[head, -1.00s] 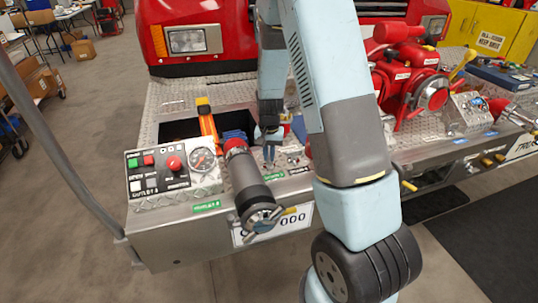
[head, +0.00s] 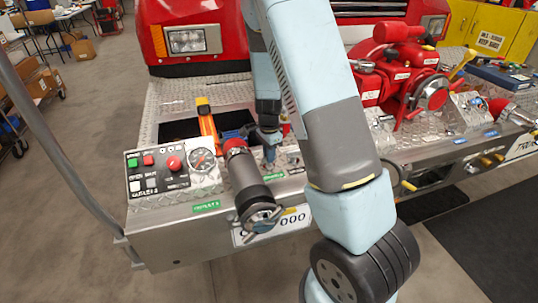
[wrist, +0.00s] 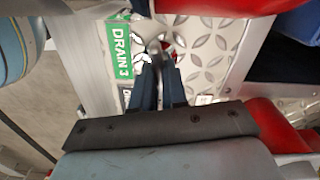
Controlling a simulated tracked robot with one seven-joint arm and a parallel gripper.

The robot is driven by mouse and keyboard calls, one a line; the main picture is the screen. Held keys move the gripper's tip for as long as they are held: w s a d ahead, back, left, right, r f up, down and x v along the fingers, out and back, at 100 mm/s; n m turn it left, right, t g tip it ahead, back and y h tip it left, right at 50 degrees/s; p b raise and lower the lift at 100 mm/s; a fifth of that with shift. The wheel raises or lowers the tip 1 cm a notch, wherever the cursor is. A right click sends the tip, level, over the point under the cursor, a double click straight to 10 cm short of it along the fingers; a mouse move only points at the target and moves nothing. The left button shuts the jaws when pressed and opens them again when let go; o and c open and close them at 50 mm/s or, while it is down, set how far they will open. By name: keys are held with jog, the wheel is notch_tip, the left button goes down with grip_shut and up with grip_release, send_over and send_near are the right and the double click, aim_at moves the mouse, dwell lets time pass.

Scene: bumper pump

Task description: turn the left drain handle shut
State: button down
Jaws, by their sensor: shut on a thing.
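My gripper (head: 269,155) points down at the front deck of the bumper, just behind the green drain label (head: 273,176). In the wrist view the label (wrist: 121,53) reads "DRAIN 3" and lies left of the fingers. The two dark fingers (wrist: 160,68) are close together, shut on a small silver handle (wrist: 156,46) at their tips. The fingers hide part of this handle, and its exact angle cannot be told. In the head view the handle is too small and hidden to make out.
A dark nozzle with a red collar (head: 246,180) stands just left of my gripper. A control panel (head: 172,170) is further left. An open bin with an orange tool (head: 207,124) lies behind. A red pump monitor (head: 405,75) stands to the right.

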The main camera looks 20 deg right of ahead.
jog(key=shift+a+m, duration=0.1)
jog(key=shift+m, duration=1.1)
jog(key=c, duration=1.2)
grip_release()
jog(key=shift+o, duration=0.2)
jog(key=shift+r, duration=0.1)
notch_tip(320, 180, up, 14)
jog(key=shift+f, duration=0.25)
